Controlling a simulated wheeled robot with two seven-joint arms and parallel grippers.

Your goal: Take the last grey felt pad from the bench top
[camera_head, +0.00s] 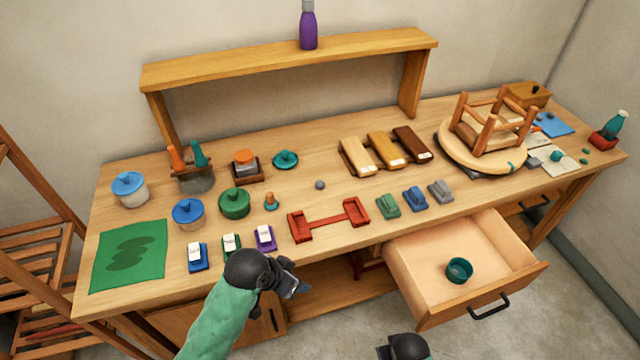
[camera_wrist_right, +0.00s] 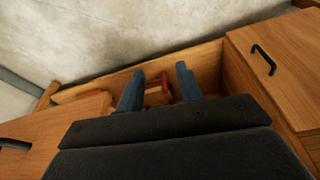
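A small round grey piece (camera_head: 319,185) lies alone on the bench top (camera_head: 340,210), near the middle; it looks like the grey felt pad, though it is too small to be sure. My left gripper (camera_head: 292,286) is in front of the bench's front edge, away from the grey piece; its finger gap cannot be made out. My right gripper shows only in part at the bottom edge of the head view (camera_head: 388,350). In the right wrist view its two fingers (camera_wrist_right: 158,90) stand apart with nothing held between them. The grey piece is not seen in that view.
An open drawer (camera_head: 410,257) juts out at the front right, with a teal ring (camera_head: 459,270) inside. A red frame (camera_head: 329,221), lidded pots and small coloured blocks surround the middle. A raised shelf (camera_head: 290,60) spans the back.

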